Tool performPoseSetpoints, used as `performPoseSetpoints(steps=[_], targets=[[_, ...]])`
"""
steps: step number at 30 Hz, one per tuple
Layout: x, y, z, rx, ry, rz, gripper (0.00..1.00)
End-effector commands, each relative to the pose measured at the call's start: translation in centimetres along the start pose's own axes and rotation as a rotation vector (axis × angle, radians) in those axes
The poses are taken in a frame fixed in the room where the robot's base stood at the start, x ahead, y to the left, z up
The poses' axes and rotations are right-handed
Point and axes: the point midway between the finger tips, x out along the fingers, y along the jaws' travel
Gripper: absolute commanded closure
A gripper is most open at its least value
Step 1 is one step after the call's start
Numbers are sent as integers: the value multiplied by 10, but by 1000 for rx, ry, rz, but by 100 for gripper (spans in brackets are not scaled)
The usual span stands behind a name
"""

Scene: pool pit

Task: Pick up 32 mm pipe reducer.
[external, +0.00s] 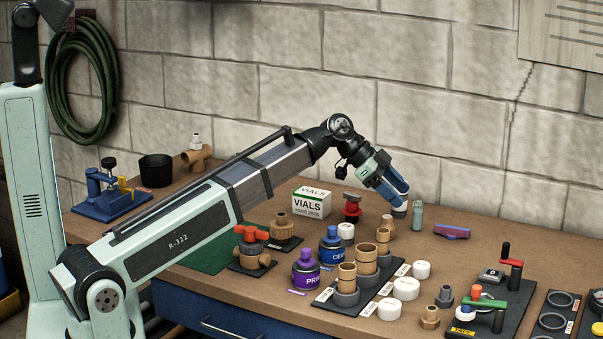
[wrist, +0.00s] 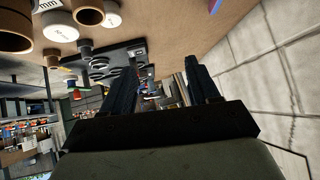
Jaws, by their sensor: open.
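Several small fittings could be the reducer, and no size marking on them is readable. A grey stepped fitting (external: 445,296) and a brown one (external: 430,318) stand at the front right of the bench. My gripper (external: 400,206) is raised over the back middle of the bench, pointing down and to the right. In the wrist view its two dark fingers (wrist: 160,82) are apart, with no object seen held between them. A small grey piece below the gripper is partly hidden in the external view.
Brown pipe sockets on a black board (external: 325,297), white caps (external: 406,288), and purple (external: 305,270) and blue (external: 332,247) cans crowd the middle. Valve boards (external: 490,318) occupy the right. The block wall rises behind.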

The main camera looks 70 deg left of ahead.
Motion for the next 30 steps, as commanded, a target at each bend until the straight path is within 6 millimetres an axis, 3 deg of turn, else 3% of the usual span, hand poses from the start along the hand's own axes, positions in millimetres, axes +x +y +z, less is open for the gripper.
performPoseSetpoints(steps=[3, 16, 30], targets=[[-29, -20, 25, -99, 99, -80, 40], [-104, -67, 77, -330, 338, -276, 40], [-40, -56, 138, -326, 333, -269, 40]])
